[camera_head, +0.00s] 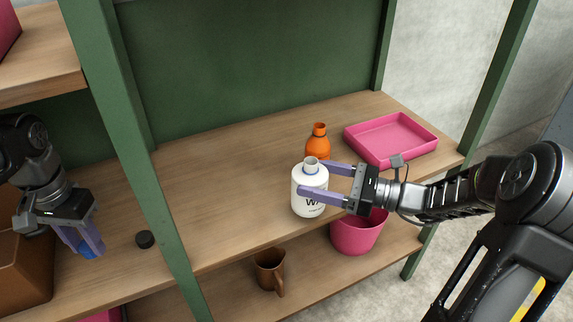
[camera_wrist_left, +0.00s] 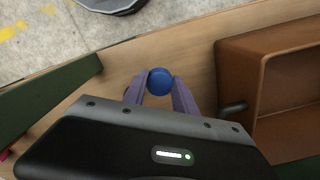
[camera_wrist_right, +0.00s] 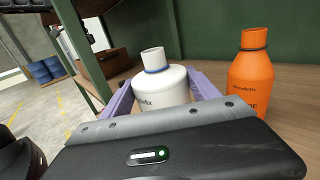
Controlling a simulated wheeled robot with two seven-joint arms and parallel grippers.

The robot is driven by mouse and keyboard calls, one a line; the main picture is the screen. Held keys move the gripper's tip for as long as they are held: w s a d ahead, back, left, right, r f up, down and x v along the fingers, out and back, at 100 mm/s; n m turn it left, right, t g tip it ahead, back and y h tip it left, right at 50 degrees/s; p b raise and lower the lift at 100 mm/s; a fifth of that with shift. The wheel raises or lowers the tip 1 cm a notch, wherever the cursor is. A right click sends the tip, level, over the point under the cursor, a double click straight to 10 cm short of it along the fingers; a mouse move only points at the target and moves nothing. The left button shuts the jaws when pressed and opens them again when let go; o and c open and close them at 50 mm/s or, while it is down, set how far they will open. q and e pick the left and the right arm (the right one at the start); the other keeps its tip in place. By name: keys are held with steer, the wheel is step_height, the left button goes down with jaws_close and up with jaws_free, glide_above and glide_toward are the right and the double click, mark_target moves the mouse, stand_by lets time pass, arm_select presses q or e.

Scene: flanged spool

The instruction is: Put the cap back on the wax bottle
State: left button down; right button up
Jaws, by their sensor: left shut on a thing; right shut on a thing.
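The white wax bottle (camera_head: 309,205) stands upright on the shelf with its neck open, showing a blue ring below the mouth. My right gripper (camera_head: 324,178) is shut on the bottle's body from the right; the right wrist view also shows the white bottle (camera_wrist_right: 160,88) between the fingers. My left gripper (camera_head: 92,248) is at the far left, shut on the blue cap (camera_wrist_left: 159,81), which shows between its fingertips in the left wrist view. In the head view the blue cap (camera_head: 87,253) is partly hidden by the fingers. The cap is well apart from the bottle.
An orange bottle (camera_head: 318,146) stands behind the white one. A pink tray (camera_head: 391,141) lies at the back right. A green post (camera_head: 142,170) stands between my left gripper and the bottle.

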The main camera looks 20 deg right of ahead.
arm_select(q)
steer(key=shift+r, duration=0.2)
arm_select(e)
steer(key=shift+v, duration=1.1)
steer(key=shift+s, duration=0.1)
steer(key=o, duration=1.4)
jaws_close()
arm_select(q)
steer(key=shift+s, duration=0.1)
arm_select(e)
steer(key=shift+s, duration=0.1)
